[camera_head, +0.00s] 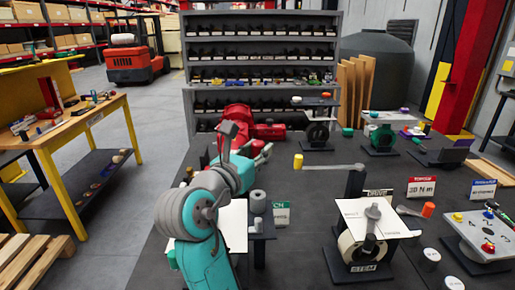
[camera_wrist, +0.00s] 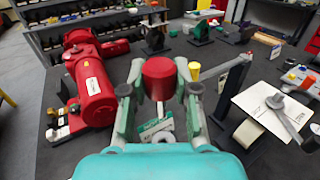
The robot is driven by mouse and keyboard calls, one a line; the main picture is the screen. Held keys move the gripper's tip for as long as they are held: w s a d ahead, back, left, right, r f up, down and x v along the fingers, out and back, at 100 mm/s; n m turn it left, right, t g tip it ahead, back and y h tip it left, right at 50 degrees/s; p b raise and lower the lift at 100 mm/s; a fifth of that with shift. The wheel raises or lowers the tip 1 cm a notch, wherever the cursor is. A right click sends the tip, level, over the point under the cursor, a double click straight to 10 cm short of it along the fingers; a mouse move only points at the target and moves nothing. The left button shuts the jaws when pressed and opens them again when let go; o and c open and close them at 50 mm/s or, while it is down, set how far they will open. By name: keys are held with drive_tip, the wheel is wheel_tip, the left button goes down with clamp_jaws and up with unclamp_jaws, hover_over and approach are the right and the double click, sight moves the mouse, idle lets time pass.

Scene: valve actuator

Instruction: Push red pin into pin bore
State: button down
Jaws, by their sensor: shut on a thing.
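My gripper (camera_wrist: 160,92) is shut on the red pin (camera_wrist: 158,76), a red cylinder with a wide round head, held between the two fingers in the wrist view. In the head view my gripper (camera_head: 253,150) is above the dark table, in front of the red actuator (camera_head: 268,131). That actuator lies on its side at the left in the wrist view (camera_wrist: 93,80). The pin's lower end is hidden by my gripper. I cannot make out the pin bore for certain in either view.
A stand marked STEM and DRIVE (camera_head: 363,268) with a white plate is at the right. A grey cylinder (camera_head: 258,201) stands on a small stand beside my arm.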

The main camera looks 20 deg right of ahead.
drive_tip(key=shift+f, duration=2.7)
drive_tip(key=shift+f, duration=2.55)
drive_tip(key=c, duration=0.8)
unclamp_jaws()
drive_tip(key=v, duration=1.1)
drive_tip(key=shift+s+a, duration=0.35)
drive_tip(key=shift+s, duration=0.1)
